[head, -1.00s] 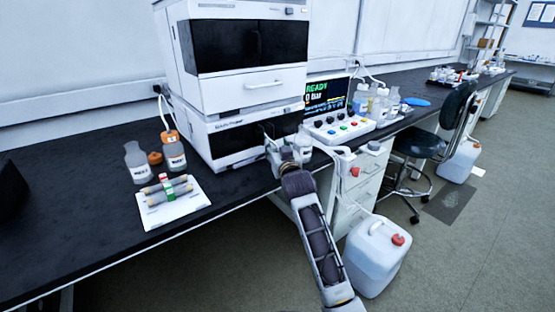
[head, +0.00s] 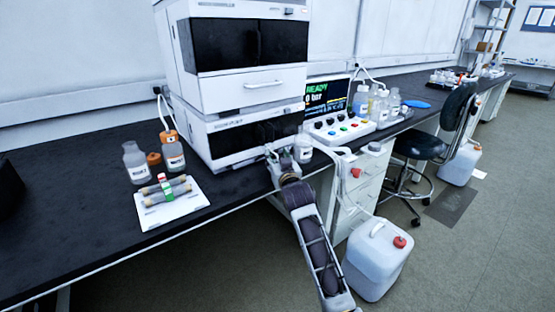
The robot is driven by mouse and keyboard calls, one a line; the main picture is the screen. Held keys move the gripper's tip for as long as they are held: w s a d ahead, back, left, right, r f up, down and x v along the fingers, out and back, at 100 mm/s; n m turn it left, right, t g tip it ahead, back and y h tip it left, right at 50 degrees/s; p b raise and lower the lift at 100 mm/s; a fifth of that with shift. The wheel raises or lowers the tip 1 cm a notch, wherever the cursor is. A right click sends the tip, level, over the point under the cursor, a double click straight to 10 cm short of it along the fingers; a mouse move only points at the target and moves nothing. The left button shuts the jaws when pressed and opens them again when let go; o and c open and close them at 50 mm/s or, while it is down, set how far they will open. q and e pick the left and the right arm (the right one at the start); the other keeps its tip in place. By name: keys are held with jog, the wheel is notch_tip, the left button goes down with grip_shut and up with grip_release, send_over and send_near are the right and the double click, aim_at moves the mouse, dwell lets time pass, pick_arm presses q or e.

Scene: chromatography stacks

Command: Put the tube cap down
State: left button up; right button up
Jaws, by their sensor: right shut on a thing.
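My right gripper (head: 273,161) is at the front edge of the black bench, in front of the lower white instrument and left of a small clear bottle (head: 303,149). It is shut on the tube cap, which is too small and too covered by the fingers to make out. I cannot tell whether the cap touches the bench top. My left gripper is not in view.
The instrument stack (head: 247,85) stands close behind the gripper. A white tray (head: 150,222) with grey columns, bottles (head: 135,163) and a brown-orange cap (head: 154,158) are to the left. Bare bench (head: 75,215) lies at left.

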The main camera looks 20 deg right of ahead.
jog(key=shift+f, duration=0.1)
jog(key=o, duration=1.1)
jog(key=shift+o, duration=0.2)
jog(key=shift+s, duration=0.65)
jog(key=shift+s+p, duration=0.55)
jog(key=shift+s, duration=0.5)
jog(key=shift+s+a, duration=0.15)
jog(key=shift+s, duration=0.85)
pick_arm(q)
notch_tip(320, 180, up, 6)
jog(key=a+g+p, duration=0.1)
jog(key=p, duration=0.1)
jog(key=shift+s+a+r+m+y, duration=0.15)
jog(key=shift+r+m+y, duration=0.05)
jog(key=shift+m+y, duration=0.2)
pick_arm(e)
jog(key=s, duration=0.6)
jog(key=shift+s, duration=0.3)
